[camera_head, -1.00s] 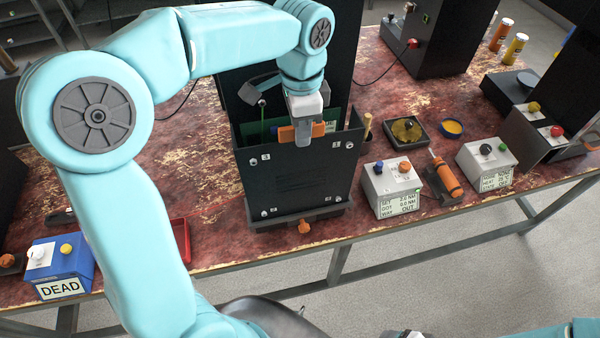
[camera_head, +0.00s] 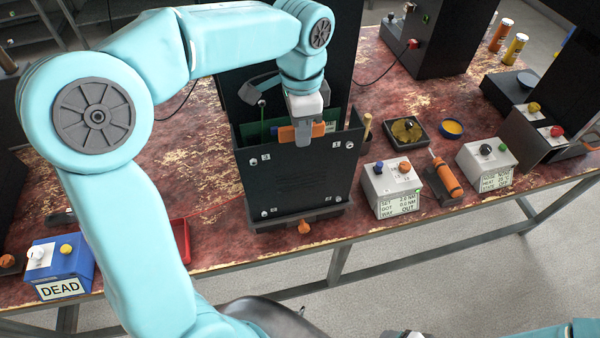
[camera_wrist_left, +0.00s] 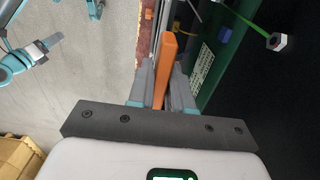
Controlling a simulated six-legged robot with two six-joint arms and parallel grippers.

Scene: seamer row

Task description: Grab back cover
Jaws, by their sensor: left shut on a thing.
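The back cover (camera_head: 300,180) is a black upright panel with screws near its corners, on the front of a black machine housing. My left gripper (camera_head: 303,132) comes down from above at the panel's top edge. It is shut on the cover's orange tab, which shows between the fingers in the left wrist view (camera_wrist_left: 165,70). The cover stands upright against the housing, and a green board (camera_wrist_left: 210,70) shows behind it. My right arm shows at the left of the wrist view; its gripper (camera_wrist_left: 40,48) is too small to read.
A grey control box (camera_head: 391,188) and an orange screwdriver (camera_head: 447,178) stand right of the cover. A black tray (camera_head: 405,133) lies behind them. A blue box marked DEAD (camera_head: 60,268) and a red tray (camera_head: 180,240) are at left. The bench's front edge is close.

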